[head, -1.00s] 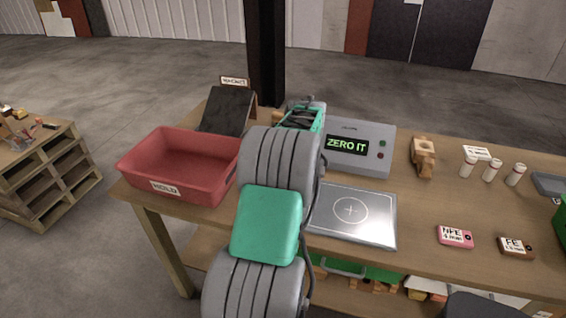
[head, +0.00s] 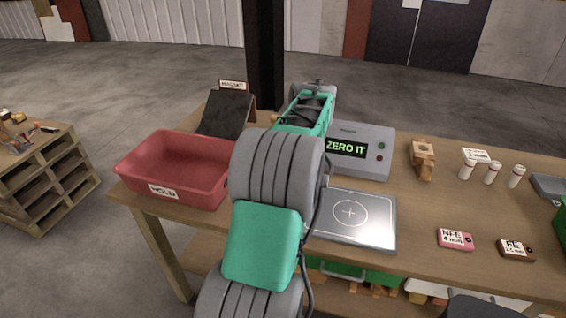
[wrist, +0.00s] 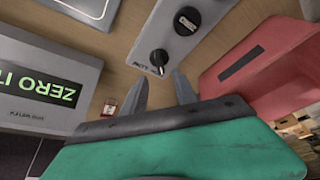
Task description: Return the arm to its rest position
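My arm stands in the middle of the head view, with its green and grey forearm reaching up and away over the table; my gripper is hidden there. In the wrist view my gripper (wrist: 161,82) shows two grey fingers spread apart with nothing held between them. Beyond the fingertips is a grey panel with dark knobs (wrist: 159,58).
A red bin (head: 205,192) labelled HOLD is left of my arm. A grey display box (head: 372,138) reads ZERO IT, behind a metal plate (head: 375,232). A dark sloped chute (head: 224,112), wooden piece (head: 423,160), vials (head: 491,172), and pink (head: 455,239) and brown (head: 516,250) blocks stand around.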

